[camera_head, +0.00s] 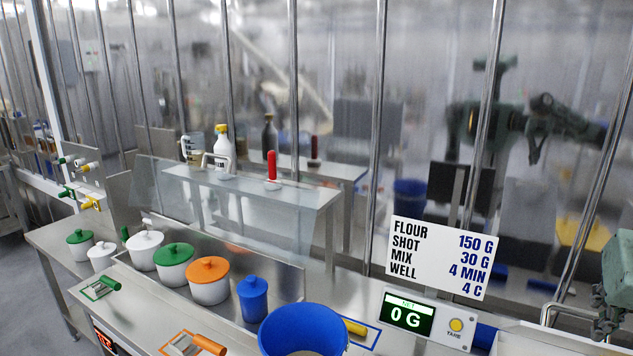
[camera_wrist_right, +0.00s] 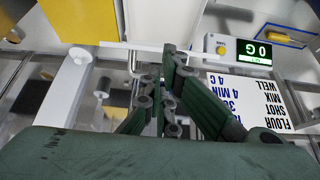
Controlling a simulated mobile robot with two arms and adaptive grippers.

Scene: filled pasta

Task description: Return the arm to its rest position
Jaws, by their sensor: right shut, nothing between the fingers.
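My right gripper (camera_head: 604,324) hangs at the far right edge of the head view, partly cut off by the frame. In the right wrist view its green fingers (camera_wrist_right: 166,80) are drawn together with nothing between them. In the head view it is to the right of the scale display (camera_head: 408,315) and apart from the pots and the blue bucket. My left gripper is not in view.
A blue bucket (camera_head: 303,330) and lidded pots, one orange-lidded (camera_head: 208,280), stand on the steel counter. A recipe sign (camera_head: 440,258) stands above the scale display. A glass guard (camera_head: 240,215) and vertical metal posts are behind. A yellow-handled tool (camera_head: 355,327) lies beside the bucket.

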